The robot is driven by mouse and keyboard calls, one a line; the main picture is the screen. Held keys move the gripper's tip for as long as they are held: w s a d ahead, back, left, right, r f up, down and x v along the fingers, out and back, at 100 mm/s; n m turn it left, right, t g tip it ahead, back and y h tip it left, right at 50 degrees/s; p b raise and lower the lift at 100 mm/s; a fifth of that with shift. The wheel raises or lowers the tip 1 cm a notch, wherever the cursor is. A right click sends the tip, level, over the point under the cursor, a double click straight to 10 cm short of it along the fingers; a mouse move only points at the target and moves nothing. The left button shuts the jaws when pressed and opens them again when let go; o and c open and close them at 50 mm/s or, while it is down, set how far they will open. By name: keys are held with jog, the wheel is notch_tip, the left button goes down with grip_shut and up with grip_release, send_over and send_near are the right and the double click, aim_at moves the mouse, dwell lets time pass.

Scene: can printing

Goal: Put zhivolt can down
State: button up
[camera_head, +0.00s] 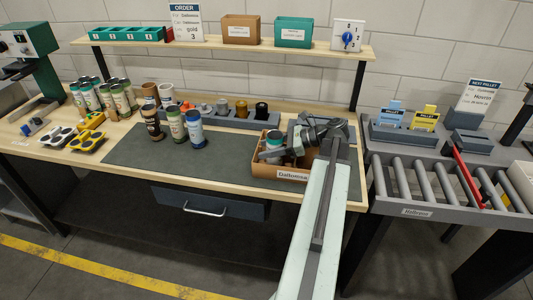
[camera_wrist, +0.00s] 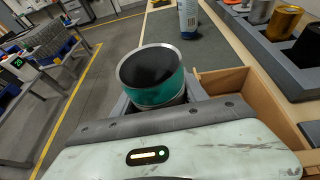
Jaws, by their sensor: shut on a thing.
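My gripper (camera_head: 290,141) is at the cardboard box labelled "Dallowsa" (camera_head: 292,174), on the right part of the bench. It is shut on a can (camera_head: 273,142) with a dark top and a teal band. The can is at the box's left side, and its lower part is hidden by the box wall in the head view. In the wrist view the can (camera_wrist: 155,77) stands out above the gripper's body, with its lower part hidden. Its name cannot be read, and I cannot tell whether it touches the box floor.
Three cans (camera_head: 175,127) stand on the dark mat (camera_head: 225,160) left of the box. A grey holder with ink pots (camera_head: 240,118) runs behind them. More cans (camera_head: 105,95) stand at the back left. A roller conveyor (camera_head: 430,180) is to the right. The mat's middle is clear.

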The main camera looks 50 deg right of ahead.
jog(key=shift+f, duration=0.2)
jog(key=o, duration=1)
jog(key=shift+s+d+r, duration=0.2)
jog(key=shift+r, duration=0.3)
jog(key=p+v, duration=0.4)
jog(key=v, duration=0.7)
jog(key=shift+s+p, duration=0.2)
jog(key=shift+p, duration=0.1)
